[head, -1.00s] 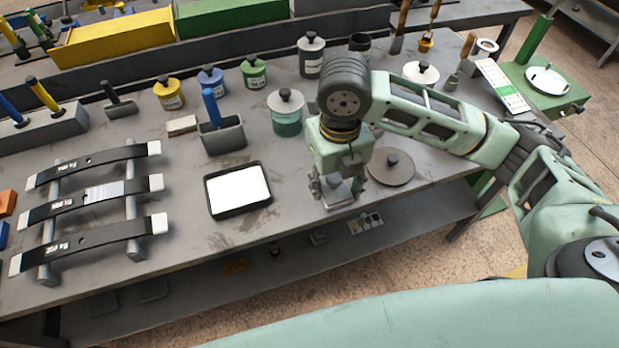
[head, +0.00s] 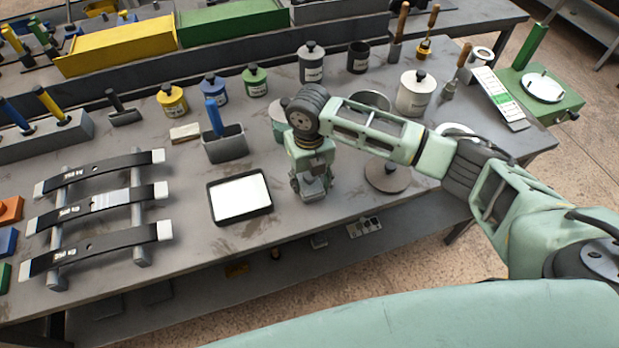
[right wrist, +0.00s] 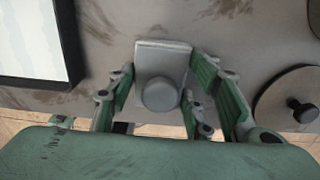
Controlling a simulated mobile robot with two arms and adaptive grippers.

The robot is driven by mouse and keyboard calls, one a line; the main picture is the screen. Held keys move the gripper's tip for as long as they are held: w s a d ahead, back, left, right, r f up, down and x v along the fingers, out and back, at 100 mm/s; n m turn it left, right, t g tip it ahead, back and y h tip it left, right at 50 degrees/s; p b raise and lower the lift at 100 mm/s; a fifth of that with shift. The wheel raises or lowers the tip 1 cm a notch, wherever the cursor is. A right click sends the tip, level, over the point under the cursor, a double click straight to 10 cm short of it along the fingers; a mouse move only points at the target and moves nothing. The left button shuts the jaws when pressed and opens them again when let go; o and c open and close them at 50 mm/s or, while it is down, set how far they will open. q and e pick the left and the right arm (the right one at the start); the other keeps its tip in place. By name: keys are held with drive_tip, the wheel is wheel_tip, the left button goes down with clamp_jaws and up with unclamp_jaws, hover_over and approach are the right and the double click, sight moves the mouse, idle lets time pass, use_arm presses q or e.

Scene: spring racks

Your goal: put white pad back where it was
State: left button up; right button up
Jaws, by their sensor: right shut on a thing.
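The white pad (right wrist: 165,58), a pale grey square block with a round knob on top, is between the fingers of my right gripper (right wrist: 163,88) in the right wrist view. The fingers close on it from both sides. In the head view my right gripper (head: 312,190) points down over the front of the bench, just right of a black tray (head: 269,208) with a white surface. The pad is mostly hidden there by the gripper. I cannot tell whether it touches the bench top. My left gripper is not in view.
A dark round lid with a knob (head: 387,176) lies right of the gripper. A rack with curved black springs (head: 95,212) stands at left, with orange (head: 10,209), blue and green blocks beyond it. Jars and a grey holder (head: 225,146) stand behind. Bare bench lies between rack and tray.

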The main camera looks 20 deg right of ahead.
sight(309, 175)
drive_tip(key=shift+f, duration=0.25)
drive_tip(key=shift+f, duration=0.2)
drive_tip(key=o, duration=1)
wheel_tip(309, 175, up, 12)
drive_tip(key=b, duration=0.2)
drive_tip(key=shift+r+b, duration=0.25)
drive_tip(key=shift+b, duration=0.15)
drive_tip(key=shift+a+f, duration=0.1)
